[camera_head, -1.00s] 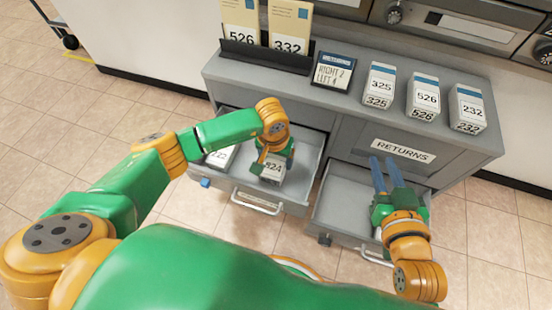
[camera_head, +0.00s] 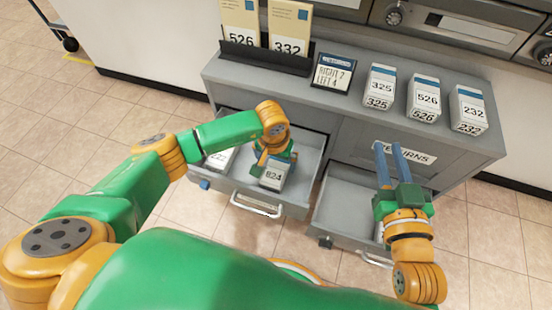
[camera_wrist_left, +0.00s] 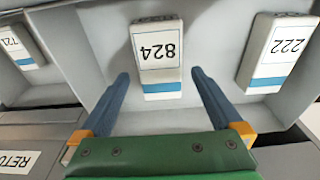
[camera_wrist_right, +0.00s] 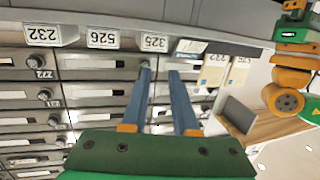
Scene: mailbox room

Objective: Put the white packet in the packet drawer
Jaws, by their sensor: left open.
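A white packet marked 824 (camera_head: 272,176) with a blue band lies in the open left drawer (camera_head: 310,157). It also shows in the left wrist view (camera_wrist_left: 158,50). My left gripper (camera_wrist_left: 160,76) is open, its fingers apart on either side of the packet's blue-banded end; I cannot tell if they touch it. Another white packet, 222 (camera_wrist_left: 278,50), lies in the same drawer. White packets 325 (camera_head: 379,87), 526 (camera_head: 424,98) and 232 (camera_head: 468,110) stand on the cabinet top. My right gripper (camera_head: 387,146) is open and empty in front of the RETURNS label (camera_head: 418,155).
The open right drawer (camera_head: 335,205) holds a packet (camera_wrist_left: 22,48), partly hidden by my right arm in the head view. A sign (camera_head: 333,72) and a rack with tan envelopes (camera_head: 265,55) stand on the cabinet top. Mailboxes line the wall behind.

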